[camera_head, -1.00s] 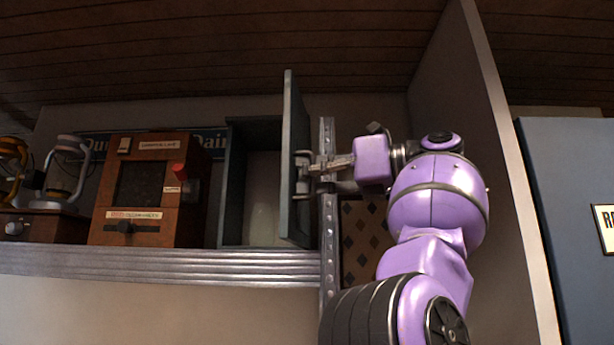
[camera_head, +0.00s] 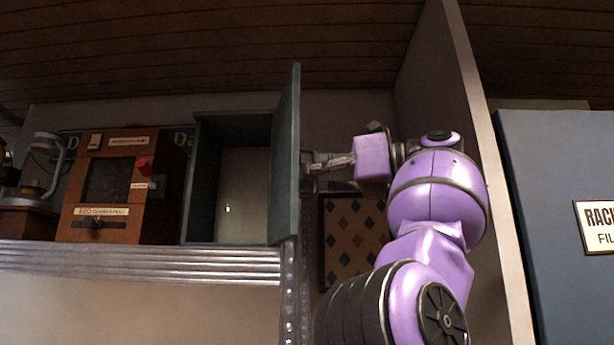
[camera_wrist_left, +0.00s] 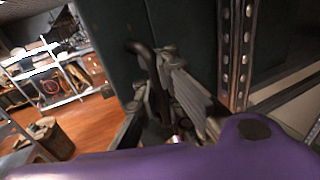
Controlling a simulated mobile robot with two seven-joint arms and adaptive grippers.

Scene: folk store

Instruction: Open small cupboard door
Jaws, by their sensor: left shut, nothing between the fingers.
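The small cupboard is a dark grey-green box (camera_head: 203,185) on the shelf in the head view, with a pale, empty-looking inside. Its door (camera_head: 286,165) stands open, hinged on the right and seen nearly edge-on. My left gripper (camera_head: 312,170) is at the outer, right-hand face of the door, at handle height, with its fingers shut. The handle is mostly hidden behind it. In the left wrist view the shut fingers (camera_wrist_left: 185,95) lie close to the dark door panel (camera_wrist_left: 190,30), beside a dark curved piece that may be the handle. My right gripper is not in view.
A wooden box device (camera_head: 115,190) stands left of the cupboard. A perforated metal post (camera_head: 290,300) and a diamond-patterned panel (camera_head: 352,240) lie below and right of the door. A tall partition (camera_head: 450,120) stands close right of my arm.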

